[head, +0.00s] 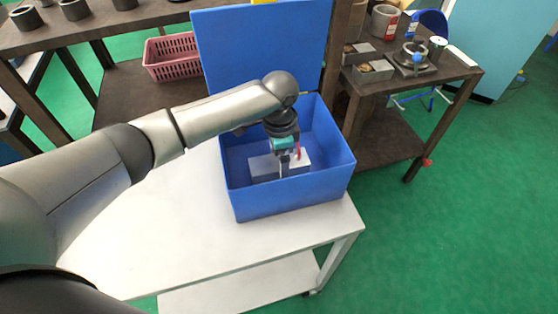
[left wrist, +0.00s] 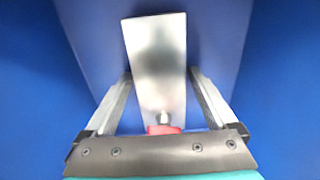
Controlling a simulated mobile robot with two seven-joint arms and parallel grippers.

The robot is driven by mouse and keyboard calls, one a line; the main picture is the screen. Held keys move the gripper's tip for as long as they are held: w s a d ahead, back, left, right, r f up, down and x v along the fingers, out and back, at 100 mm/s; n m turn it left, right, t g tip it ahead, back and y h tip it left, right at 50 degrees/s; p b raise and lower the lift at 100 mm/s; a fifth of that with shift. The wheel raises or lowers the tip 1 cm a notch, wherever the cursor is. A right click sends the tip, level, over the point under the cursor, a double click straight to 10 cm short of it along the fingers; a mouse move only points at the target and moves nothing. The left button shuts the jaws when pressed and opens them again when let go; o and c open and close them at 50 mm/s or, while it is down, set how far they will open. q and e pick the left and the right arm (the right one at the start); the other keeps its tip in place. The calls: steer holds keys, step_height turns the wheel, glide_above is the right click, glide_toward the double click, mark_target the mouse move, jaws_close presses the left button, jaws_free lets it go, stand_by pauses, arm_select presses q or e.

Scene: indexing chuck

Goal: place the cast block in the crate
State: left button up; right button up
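The cast block (head: 262,166) is a pale grey metal block low inside the blue crate (head: 292,203). In the left wrist view the block (left wrist: 158,65) lies between both fingers. My left gripper (head: 284,168) reaches down into the crate from above. A small red part with a metal knob (left wrist: 164,126) shows at the block's near end. Whether the block touches the crate floor is hard to tell. My right gripper is not in view.
The crate stands on a white table (head: 180,235), its blue lid (head: 260,45) upright behind. A dark bench (head: 385,140) with metal parts stands to the right. A pink basket (head: 172,58) is on a shelf behind left. The table's front left is clear.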

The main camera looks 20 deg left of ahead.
arm_select(q)
steer(key=shift+o, duration=0.4)
steer(key=shift+r, duration=0.1)
step_height(320, 180, up, 12)
steer(key=p, duration=0.3)
stand_by(1.2)
